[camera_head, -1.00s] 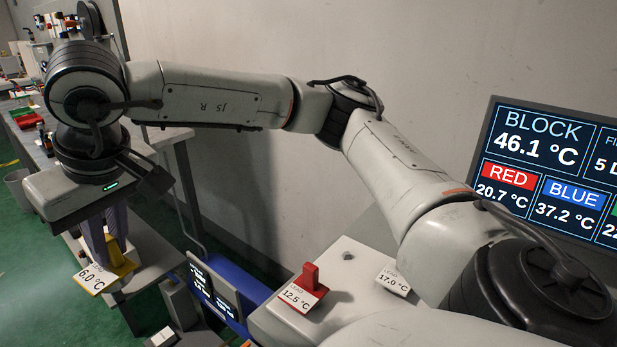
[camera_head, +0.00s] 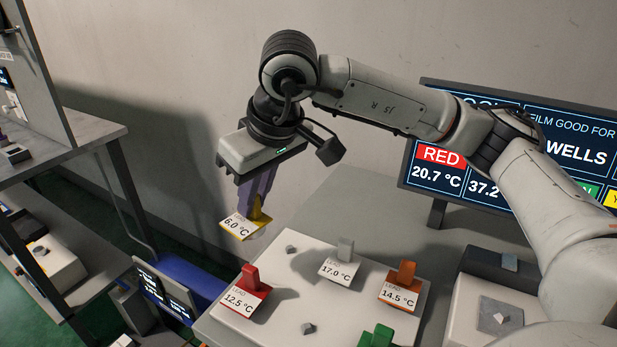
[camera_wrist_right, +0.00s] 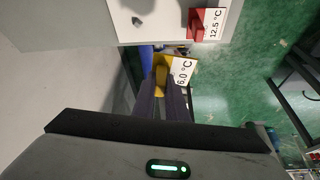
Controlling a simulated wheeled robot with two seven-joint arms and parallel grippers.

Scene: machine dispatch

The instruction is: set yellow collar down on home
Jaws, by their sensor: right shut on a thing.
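The yellow collar (camera_head: 256,216), with a white card reading 6.0 °C, is held in the air by my right gripper (camera_head: 258,200), which is shut on it. The collar also shows in the right wrist view (camera_wrist_right: 162,76), between the fingers. In the head view it appears just off the back left edge of a pale block (camera_head: 262,318), clear of its top. Bare grey pegs show on that block at its back left and front middle. I cannot tell which spot is home. My left gripper is not in view.
On the block stand a red collar (camera_head: 250,278) marked 12.5, a pale collar (camera_head: 345,250) marked 17.0, an orange collar (camera_head: 406,273) marked 14.5 and a green collar (camera_head: 376,337). A screen (camera_head: 425,185) stands behind. A shelf bench (camera_head: 60,155) is at left.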

